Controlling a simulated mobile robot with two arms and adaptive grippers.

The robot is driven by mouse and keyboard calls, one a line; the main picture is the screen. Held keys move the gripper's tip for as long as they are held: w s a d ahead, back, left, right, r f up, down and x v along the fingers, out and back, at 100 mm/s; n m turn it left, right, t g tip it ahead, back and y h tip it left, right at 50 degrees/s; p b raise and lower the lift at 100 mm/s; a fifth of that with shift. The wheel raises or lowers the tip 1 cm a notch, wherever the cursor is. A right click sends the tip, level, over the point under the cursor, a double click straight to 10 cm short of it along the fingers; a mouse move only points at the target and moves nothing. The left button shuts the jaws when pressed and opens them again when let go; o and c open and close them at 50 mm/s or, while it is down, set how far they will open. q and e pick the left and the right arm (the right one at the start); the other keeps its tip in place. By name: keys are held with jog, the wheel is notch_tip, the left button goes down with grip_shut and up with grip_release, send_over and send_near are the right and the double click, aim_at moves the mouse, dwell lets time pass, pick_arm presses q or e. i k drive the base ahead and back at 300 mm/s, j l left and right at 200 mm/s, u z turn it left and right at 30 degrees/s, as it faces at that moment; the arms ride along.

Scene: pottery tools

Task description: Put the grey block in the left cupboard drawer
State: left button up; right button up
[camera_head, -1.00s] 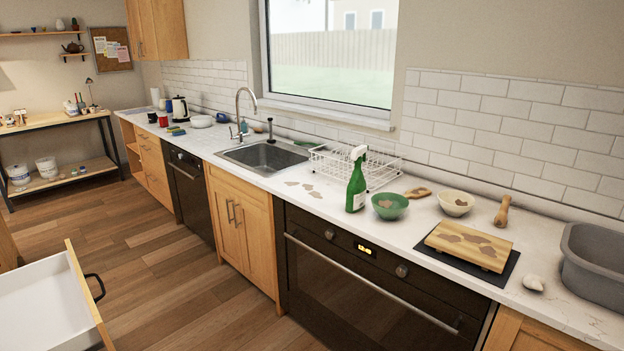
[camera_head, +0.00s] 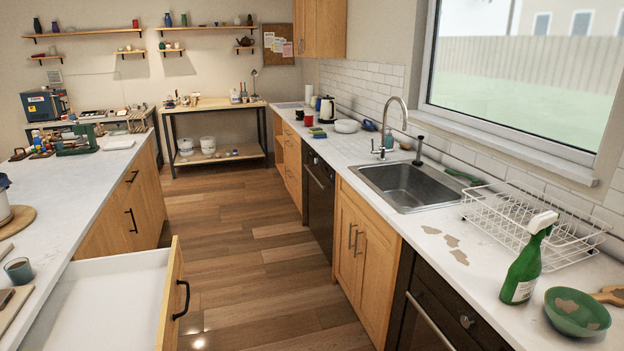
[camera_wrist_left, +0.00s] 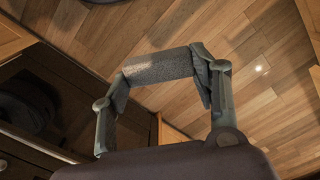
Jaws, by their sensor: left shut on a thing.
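My left gripper (camera_wrist_left: 160,88) is in the left wrist view, with its two fingers shut on the grey block (camera_wrist_left: 158,67). The block is speckled grey and is held across the fingertips, above the wooden floor. In the head view an open drawer (camera_head: 112,300) with a white inside stands out from the left counter at the lower left. Its wooden front (camera_head: 172,300) has a black handle. The visible part of the drawer's inside is empty. Neither gripper shows in the head view.
The left counter (camera_head: 75,195) carries tools and a cup (camera_head: 19,270). The right counter (camera_head: 425,275) holds a sink (camera_head: 408,185), a dish rack (camera_head: 535,225), a green spray bottle (camera_head: 525,265) and a green bowl (camera_head: 577,315). The wooden floor (camera_head: 240,225) between the counters is clear.

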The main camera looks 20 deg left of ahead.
aim_at(108, 306)
jog(key=i+j+u, duration=0.15)
jog(key=u, duration=0.35)
jog(key=i+u, duration=0.35)
jog(key=u, duration=0.15)
jog(key=i+l+u, duration=0.1)
jog(key=i+u, duration=0.15)
jog(key=u, duration=0.25)
jog(key=i+j, duration=0.1)
jog(key=i, duration=0.3)
jog(key=i+j, duration=0.15)
jog(key=i, duration=0.2)
jog(key=i+j+z, duration=0.1)
jog(key=i, duration=0.2)
